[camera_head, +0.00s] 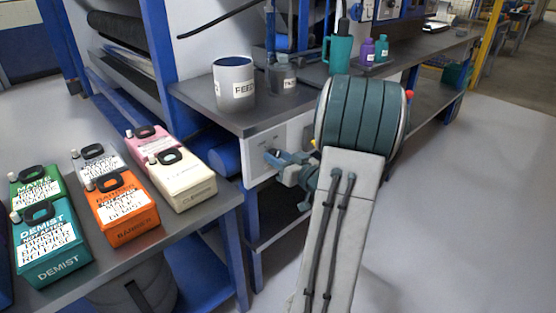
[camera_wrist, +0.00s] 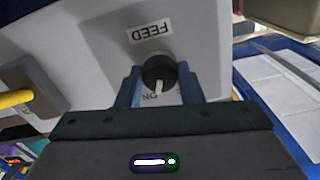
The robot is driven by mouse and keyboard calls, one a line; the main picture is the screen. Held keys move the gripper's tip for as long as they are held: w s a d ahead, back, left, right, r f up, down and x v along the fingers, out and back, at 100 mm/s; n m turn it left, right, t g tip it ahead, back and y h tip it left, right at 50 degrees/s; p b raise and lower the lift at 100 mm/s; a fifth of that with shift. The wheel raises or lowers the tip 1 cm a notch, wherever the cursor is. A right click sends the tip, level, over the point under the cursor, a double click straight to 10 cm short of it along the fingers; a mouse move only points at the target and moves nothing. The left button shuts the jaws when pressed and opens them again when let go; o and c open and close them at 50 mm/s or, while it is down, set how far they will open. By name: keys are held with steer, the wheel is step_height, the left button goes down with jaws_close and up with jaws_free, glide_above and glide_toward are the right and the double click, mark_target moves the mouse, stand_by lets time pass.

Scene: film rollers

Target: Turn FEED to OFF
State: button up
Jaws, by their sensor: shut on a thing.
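The FEED knob (camera_wrist: 158,72) is a round black dial with a white pointer, on a light grey panel (camera_wrist: 90,40). In the wrist view a FEED label (camera_wrist: 150,30) appears upside down above it. The pointer aims down in that view, close to an upside-down ON mark (camera_wrist: 150,97); I cannot make out an OFF mark. My gripper (camera_wrist: 158,86) has its two blue fingers on either side of the knob, shut on it. In the head view my gripper (camera_head: 279,158) is at the panel's front (camera_head: 258,168), hiding the knob.
A grey cup (camera_head: 234,88) with a partly visible FEED label stands on the bench (camera_head: 270,117) above the panel. Several labelled jugs, including an orange one (camera_head: 124,209), stand on the left table. A yellow-handled part (camera_wrist: 17,98) sits beside the knob. Floor at right is clear.

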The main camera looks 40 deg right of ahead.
steer(key=n+b, duration=0.8)
steer(key=n, duration=0.2)
steer(key=shift+f, duration=0.15)
steer(key=shift+n+b, duration=0.4)
steer(key=o, duration=1)
steer(key=shift+c, duration=0.2)
steer(key=s+d+p, duration=0.1)
steer(key=s+p, duration=0.2)
steer(key=s, duration=1.1)
steer(key=shift+p, duration=0.35)
steer(key=shift+w, duration=0.1)
